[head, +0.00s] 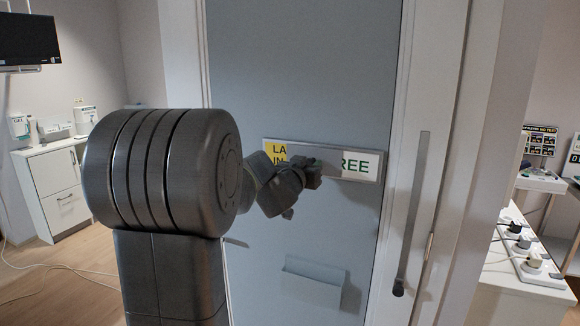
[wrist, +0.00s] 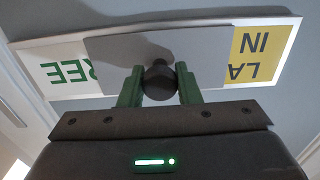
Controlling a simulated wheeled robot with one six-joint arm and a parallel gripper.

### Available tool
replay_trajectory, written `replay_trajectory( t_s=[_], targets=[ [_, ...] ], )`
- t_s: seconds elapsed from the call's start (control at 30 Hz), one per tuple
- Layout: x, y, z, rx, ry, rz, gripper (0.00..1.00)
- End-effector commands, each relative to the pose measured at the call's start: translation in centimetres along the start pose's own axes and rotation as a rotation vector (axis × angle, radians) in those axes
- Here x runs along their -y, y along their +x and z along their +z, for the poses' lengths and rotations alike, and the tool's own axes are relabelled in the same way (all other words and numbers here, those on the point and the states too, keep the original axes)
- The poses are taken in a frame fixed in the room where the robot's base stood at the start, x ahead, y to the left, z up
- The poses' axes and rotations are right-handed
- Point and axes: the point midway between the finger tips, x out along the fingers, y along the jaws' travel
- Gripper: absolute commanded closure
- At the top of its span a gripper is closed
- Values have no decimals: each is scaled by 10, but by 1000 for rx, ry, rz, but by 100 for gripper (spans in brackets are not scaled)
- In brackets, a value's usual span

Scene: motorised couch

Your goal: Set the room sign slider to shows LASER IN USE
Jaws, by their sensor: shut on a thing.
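The room sign (head: 362,166) is a white-framed panel on the grey door. In the head view its left end is yellow with "LA" and "IN" showing, and its right end is white with green "REE" showing. In the wrist view the sign (wrist: 262,55) appears upside down. My gripper (wrist: 160,84) is shut on the plate's dark round knob (wrist: 159,80), with a green finger on each side. In the head view my gripper (head: 308,172) hides much of the plate.
The door (head: 300,80) has a long vertical handle (head: 412,210) at the right and a pale holder (head: 312,284) below the sign. A white cabinet (head: 62,190) stands at the left. A white counter with dark-knobbed devices (head: 522,245) stands at the right.

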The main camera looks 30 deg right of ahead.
Motion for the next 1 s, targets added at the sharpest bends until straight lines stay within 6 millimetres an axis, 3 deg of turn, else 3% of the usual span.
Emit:
replay_trajectory(
  t_s=[0.1,0.4,0.6,0.93,0.97,1.0],
  targets=[
    [-35,0,4,-3,0,7,100],
    [-86,0,4,-1,0,3,100],
    [-98,0,1,0,1,1,100],
    [-99,0,0,-1,0,2,100],
    [-99,0,0,-1,0,2,66],
    [-100,0,0,-1,0,2,58]
  ],
)
